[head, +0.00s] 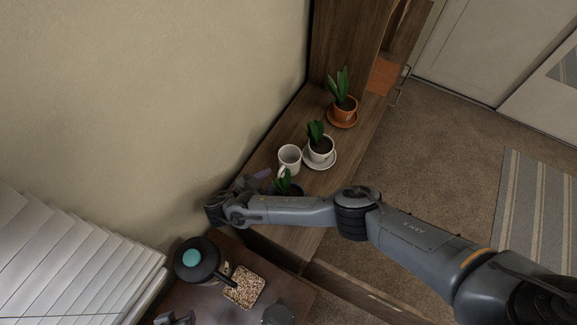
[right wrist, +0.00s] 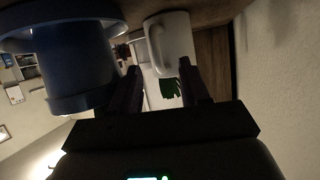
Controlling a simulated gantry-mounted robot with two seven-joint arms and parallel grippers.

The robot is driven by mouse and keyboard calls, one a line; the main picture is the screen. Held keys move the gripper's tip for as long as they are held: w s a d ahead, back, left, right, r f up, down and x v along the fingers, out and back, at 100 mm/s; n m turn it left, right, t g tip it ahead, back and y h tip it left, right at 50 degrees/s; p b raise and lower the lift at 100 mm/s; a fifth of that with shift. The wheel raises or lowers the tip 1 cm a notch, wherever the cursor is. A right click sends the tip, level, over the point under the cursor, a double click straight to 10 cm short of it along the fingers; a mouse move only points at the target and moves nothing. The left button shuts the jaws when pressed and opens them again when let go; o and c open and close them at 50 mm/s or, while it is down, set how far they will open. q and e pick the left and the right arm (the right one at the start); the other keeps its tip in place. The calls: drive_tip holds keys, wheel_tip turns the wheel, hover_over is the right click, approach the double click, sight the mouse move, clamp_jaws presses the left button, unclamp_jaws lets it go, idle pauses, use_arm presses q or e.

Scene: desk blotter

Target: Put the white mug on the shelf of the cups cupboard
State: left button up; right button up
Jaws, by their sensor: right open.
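The white mug (head: 289,159) stands on the wooden cabinet top, between the wall and a white potted plant. My right gripper (head: 262,176) is close beside it on its near left side, partly hidden by my wrist. In the right wrist view the white mug (right wrist: 170,45) is just beyond the open fingers of my right gripper (right wrist: 161,88), with its handle showing. No mug wall is clearly between the fingers. A tall wooden cupboard (head: 343,40) stands at the far end with a panel standing out. I cannot tell whether it is the cups cupboard; no shelf shows clearly. My left gripper is not in view.
A dark blue pot (right wrist: 72,70) is close beside the right gripper. A white pot (head: 321,150) on a saucer and a terracotta pot (head: 345,110) stand farther along.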

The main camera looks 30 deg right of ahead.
drive_tip(key=shift+x, duration=0.9)
